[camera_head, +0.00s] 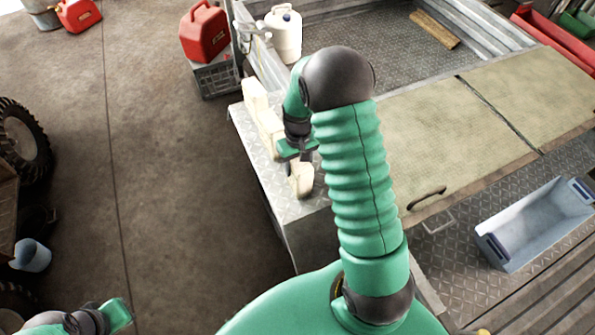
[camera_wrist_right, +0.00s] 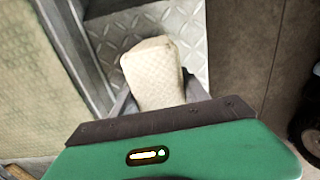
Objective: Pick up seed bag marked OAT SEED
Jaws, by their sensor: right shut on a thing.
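A cream seed bag (camera_wrist_right: 152,72) stands between the two fingers of my right gripper (camera_wrist_right: 165,100) in the right wrist view; the gripper is shut on it. In the head view this bag (camera_head: 302,180) shows below my right gripper (camera_head: 299,163), over the near end of a grey tread-plate ledge (camera_head: 262,150). Two more cream bags (camera_head: 256,102) (camera_head: 270,138) stand behind it on the ledge. No marking is readable on any bag, so I cannot tell which says OAT SEED. Part of my left gripper (camera_head: 118,314) shows at the bottom left; its fingers are not clear.
A tan board (camera_head: 450,140) with a handle lies right of my right arm. A blue-grey bin (camera_head: 535,225) stands at right. A red can (camera_head: 204,32) sits on a grey crate (camera_head: 217,77) behind the ledge. A white canister (camera_head: 284,35) is nearby.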

